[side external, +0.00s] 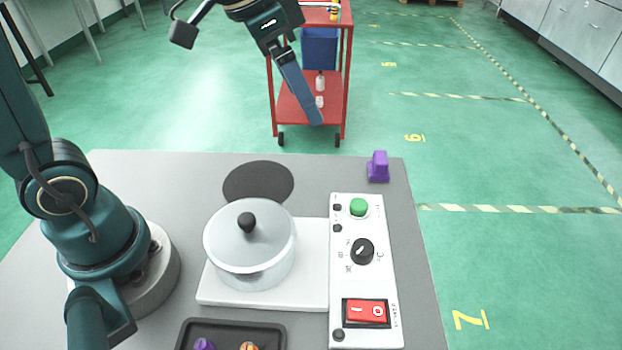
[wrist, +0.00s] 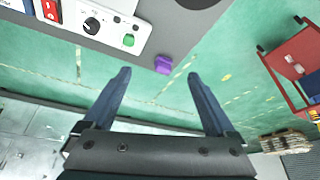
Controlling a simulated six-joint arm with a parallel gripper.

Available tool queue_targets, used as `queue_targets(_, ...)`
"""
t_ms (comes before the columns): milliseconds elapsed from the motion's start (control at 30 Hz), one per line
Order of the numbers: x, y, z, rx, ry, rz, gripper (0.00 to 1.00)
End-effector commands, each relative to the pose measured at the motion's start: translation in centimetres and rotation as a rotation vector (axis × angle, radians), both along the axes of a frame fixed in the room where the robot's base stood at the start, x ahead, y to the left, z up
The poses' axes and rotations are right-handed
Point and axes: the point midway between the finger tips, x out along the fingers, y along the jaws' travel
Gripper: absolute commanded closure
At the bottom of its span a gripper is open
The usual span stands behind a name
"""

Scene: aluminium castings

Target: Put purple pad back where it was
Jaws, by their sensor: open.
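The purple pad (side external: 378,167) stands on the grey table near its far right corner, behind the control panel. It also shows in the wrist view (wrist: 163,64) at the table's edge, between and beyond the two fingers. My gripper (side external: 316,122) is raised beyond the table's far edge in the side view, apart from the pad. In the wrist view my gripper (wrist: 158,76) has its two blue fingers spread wide with nothing between them.
A silver lidded pot (side external: 248,245) sits on a white plate (side external: 312,262) beside the control panel (side external: 365,300). A dark round mat (side external: 258,180) lies behind the pot. A black tray (side external: 190,335) holds small purple and orange items. A red cart (side external: 345,90) stands beyond the table.

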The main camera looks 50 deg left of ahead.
Motion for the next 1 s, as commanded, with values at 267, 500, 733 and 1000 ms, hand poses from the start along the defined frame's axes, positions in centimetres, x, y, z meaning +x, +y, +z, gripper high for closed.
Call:
queue_targets(267, -8.8, 1.0, -0.8, -0.015, -0.057, 0.244, 0.09)
queue_targets(500, -12.6, 1.7, -2.8, -0.036, -0.091, 0.373, 0.09)
queue_targets(733, -13.2, 1.8, -3.3, -0.041, -0.093, 0.397, 0.09)
queue_targets(1000, -13.1, 1.8, -3.3, -0.04, -0.093, 0.396, 0.09)
